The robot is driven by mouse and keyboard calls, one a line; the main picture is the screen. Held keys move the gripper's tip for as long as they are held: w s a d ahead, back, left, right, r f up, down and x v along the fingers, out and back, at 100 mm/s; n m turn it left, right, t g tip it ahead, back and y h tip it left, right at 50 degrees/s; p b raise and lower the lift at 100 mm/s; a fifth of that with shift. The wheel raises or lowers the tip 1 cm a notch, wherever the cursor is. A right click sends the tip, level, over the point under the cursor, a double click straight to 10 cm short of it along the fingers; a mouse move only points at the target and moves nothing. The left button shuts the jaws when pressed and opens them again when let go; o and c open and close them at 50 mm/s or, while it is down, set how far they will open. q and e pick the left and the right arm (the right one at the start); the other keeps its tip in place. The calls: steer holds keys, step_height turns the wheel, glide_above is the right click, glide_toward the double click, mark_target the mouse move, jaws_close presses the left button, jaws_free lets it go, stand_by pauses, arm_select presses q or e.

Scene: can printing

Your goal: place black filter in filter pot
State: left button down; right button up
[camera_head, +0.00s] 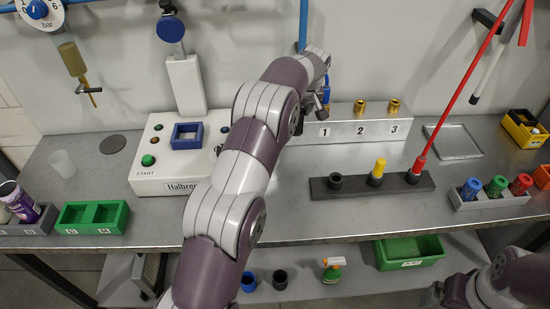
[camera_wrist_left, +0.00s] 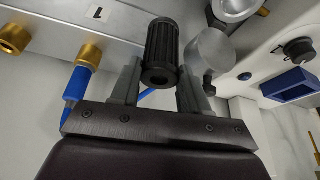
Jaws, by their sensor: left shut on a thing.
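A black ribbed cylindrical filter (camera_wrist_left: 162,52) is between the fingers of my left gripper (camera_wrist_left: 160,88), which is shut on it. A hole shows in its near end. In the head view my left wrist hides most of the gripper (camera_head: 323,103) and the filter, close to the left end of the numbered metal block. In the left wrist view a greyish translucent rounded part (camera_wrist_left: 208,52) is just right of the filter; I cannot tell whether it is the filter pot. My right arm enters at the lower right of the head view, with a dark end (camera_head: 437,294) whose fingers are unclear.
The numbered block (camera_head: 345,133) has brass fittings and a blue hose. A black rack (camera_head: 350,190) holds a yellow and a red part, with a red hose rising. A white machine (camera_head: 155,180) stands left. A clear cup (camera_head: 62,163) and green bin (camera_head: 93,217) are further left.

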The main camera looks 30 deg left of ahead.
arm_select(q)
steer(key=s+a+f, duration=0.1)
steer(key=s+f, duration=0.2)
steer(key=s+a+f+p, duration=0.1)
steer(key=s+a+f, duration=0.1)
steer(key=s+f, duration=0.1)
steer(key=s+a+f, duration=0.1)
steer(key=s+f, duration=0.2)
steer(key=s, duration=0.1)
steer(key=shift+s+a, duration=0.25)
steer(key=shift+a, duration=0.15)
steer(key=shift+w+f, duration=0.2)
steer(key=shift+f, duration=0.05)
steer(key=shift+s+f+b, duration=0.15)
steer(key=shift+s+b, duration=0.05)
steer(key=shift+b, duration=0.1)
steer(key=c, duration=0.6)
jaws_free()
steer(key=shift+o, duration=0.2)
steer(key=shift+w, duration=0.15)
arm_select(e)
steer(key=shift+s+a+f, duration=0.1)
steer(key=shift+s+f, duration=0.7)
steer(key=shift+s, duration=0.3)
